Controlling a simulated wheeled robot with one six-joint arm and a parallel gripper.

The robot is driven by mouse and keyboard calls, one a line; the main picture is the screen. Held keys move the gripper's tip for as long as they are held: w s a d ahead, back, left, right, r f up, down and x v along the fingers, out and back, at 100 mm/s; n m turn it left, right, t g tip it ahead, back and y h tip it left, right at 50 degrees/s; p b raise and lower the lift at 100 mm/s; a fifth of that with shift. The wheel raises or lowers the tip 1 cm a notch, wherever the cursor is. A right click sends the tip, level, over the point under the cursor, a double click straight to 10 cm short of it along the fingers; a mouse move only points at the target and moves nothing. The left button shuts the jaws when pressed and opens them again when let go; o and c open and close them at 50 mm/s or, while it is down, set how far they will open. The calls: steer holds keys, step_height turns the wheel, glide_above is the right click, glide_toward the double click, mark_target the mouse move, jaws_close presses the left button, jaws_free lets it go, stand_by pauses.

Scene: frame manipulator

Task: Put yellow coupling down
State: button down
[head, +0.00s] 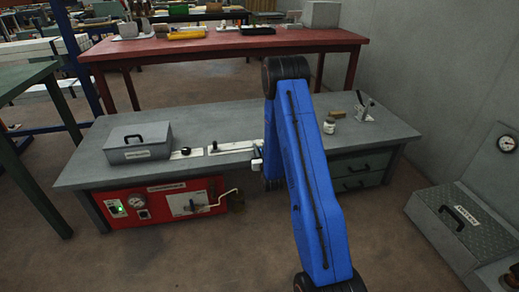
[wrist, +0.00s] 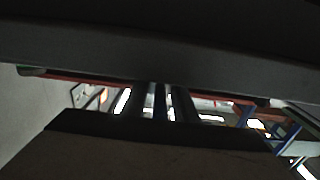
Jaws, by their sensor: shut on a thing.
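My gripper (wrist: 165,102) shows in the dark wrist view as narrow upright bars near the middle. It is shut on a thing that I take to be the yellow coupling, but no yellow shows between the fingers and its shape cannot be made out. In the head view my blue arm hides most of the gripper, which is low at the front edge of the grey bench (head: 232,117). Whether the held thing touches a surface cannot be told.
On the bench stand a grey case (head: 138,144), a white strip with a black knob (head: 225,147), a small white jar (head: 329,126) and a lever device (head: 365,112). A red control panel (head: 161,202) is below. A red table (head: 220,46) stands behind.

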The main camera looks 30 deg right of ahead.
steer(key=shift+f, duration=0.35)
steer(key=c, duration=1.4)
jaws_free()
steer(key=shift+r, duration=0.1)
